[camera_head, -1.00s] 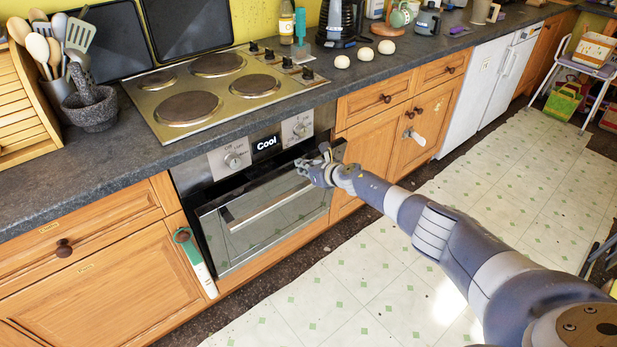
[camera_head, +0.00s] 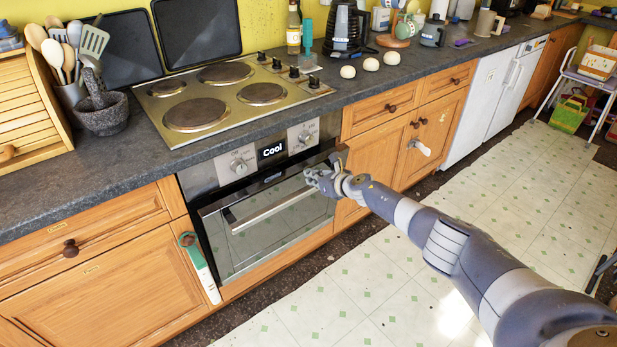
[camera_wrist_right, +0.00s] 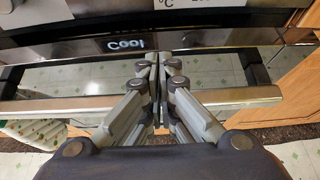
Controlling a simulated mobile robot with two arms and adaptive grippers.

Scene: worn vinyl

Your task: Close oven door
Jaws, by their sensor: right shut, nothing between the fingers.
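The oven door (camera_head: 270,226) has a dark glass front and a long metal handle (camera_head: 268,208). Its top edge stands slightly out from the control panel, with a narrow dark gap above it. My right gripper (camera_head: 314,177) is at the right end of the handle, near the door's upper part. In the right wrist view, the shut, empty fingers (camera_wrist_right: 158,62) point at the door's top edge, and the handle (camera_wrist_right: 62,105) passes behind them on both sides. I cannot tell whether the fingertips touch the door. My left gripper is not in view.
A hob (camera_head: 228,95) is on the dark counter. The tiled floor in front is clear.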

